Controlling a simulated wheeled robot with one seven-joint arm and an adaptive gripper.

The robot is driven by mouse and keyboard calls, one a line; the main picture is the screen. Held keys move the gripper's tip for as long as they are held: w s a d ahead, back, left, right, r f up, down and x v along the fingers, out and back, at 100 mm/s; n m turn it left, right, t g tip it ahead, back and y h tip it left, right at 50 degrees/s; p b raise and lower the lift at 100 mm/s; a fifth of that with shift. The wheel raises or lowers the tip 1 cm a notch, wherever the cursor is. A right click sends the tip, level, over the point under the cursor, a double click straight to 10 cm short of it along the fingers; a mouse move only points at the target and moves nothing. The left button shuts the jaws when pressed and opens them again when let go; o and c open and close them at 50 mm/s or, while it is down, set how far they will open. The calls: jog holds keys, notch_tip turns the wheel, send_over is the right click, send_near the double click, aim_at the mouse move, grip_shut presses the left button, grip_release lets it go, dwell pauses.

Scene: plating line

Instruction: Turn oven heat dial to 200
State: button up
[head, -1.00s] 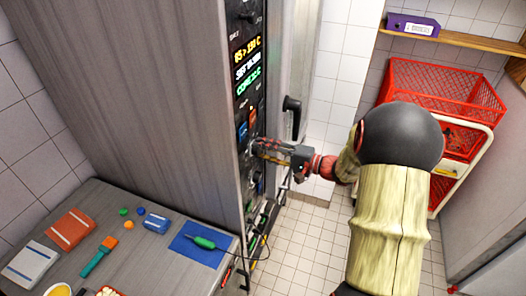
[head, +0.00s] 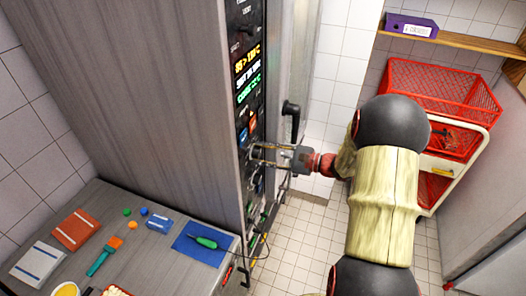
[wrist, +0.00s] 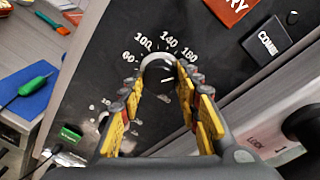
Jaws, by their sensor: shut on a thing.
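The oven's heat dial (wrist: 158,76) is a round knob on the black control panel (wrist: 95,85). White numbers around it include 60, 100, 140 and 180; a 200 mark is not readable. My gripper (wrist: 161,70) has its yellow-padded fingers closed on the dial from both sides. A pale mark shows on the dial, but its exact setting is unclear. In the head view my gripper (head: 258,153) reaches the panel from the right, and the fingers hide the dial. The oven display (head: 247,73) shows yellow, white and green lines, too small to read surely.
A black oven handle (head: 291,112) sticks out just above my gripper. A blue and an orange switch are above the dial. A bench (head: 130,264) at lower left holds a blue mat, a green-handled probe and other items. A red crate (head: 440,88) stands at right.

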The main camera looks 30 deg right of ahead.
jog(key=shift+f+m, duration=0.1)
jog(key=shift+m, duration=0.3)
jog(key=o, duration=1.2)
jog(key=shift+c, duration=0.2)
jog(key=shift+d, duration=0.1)
jog(key=v, duration=1.2)
jog(key=shift+w+f, duration=0.1)
